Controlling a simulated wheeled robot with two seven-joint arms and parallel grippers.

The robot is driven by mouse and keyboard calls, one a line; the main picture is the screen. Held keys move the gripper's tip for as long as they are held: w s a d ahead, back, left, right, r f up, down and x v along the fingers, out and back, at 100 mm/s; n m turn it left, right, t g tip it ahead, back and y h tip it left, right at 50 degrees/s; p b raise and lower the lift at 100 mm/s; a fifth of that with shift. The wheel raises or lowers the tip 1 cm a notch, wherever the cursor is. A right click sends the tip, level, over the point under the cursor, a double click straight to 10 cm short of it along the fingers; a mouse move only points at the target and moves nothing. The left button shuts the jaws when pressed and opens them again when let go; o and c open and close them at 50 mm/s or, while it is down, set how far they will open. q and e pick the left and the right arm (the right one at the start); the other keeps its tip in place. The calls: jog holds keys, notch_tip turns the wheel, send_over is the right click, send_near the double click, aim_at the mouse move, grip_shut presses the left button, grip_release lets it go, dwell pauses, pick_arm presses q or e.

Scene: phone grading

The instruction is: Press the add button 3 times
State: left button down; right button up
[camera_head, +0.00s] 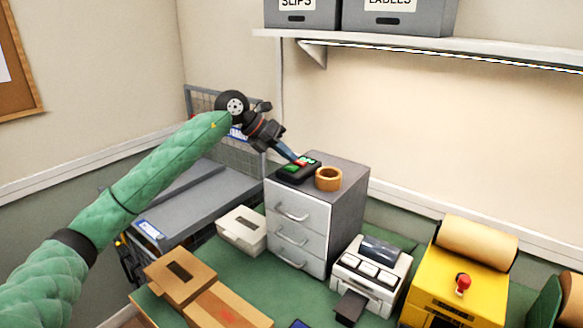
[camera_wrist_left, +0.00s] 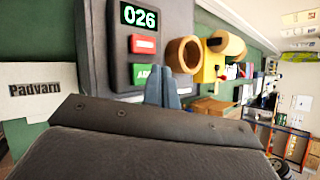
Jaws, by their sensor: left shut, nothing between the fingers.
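A dark counter device (camera_head: 297,176) lies on top of the grey drawer cabinet. Its display (camera_wrist_left: 141,15) reads 026 in green in the left wrist view. A red button (camera_wrist_left: 143,44) sits below the display. The green add button (camera_wrist_left: 143,75) is beyond the red one, its label partly hidden by my fingers. My left gripper (camera_head: 295,158) reaches down over the device, with its fingers shut and empty. In the left wrist view the fingertips (camera_wrist_left: 162,72) overlap the right edge of the green button; I cannot tell whether they touch it. My right gripper is not in view.
A white box (camera_head: 240,233), cardboard boxes (camera_head: 180,290), a white machine (camera_head: 385,259) and a yellow machine (camera_head: 440,296) are around the cabinet. A shelf (camera_head: 430,45) with grey bins runs above.

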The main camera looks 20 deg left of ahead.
aim_at(287, 167)
pick_arm(q)
jog(key=shift+r+p, duration=0.85)
jog(key=shift+r, duration=1.65)
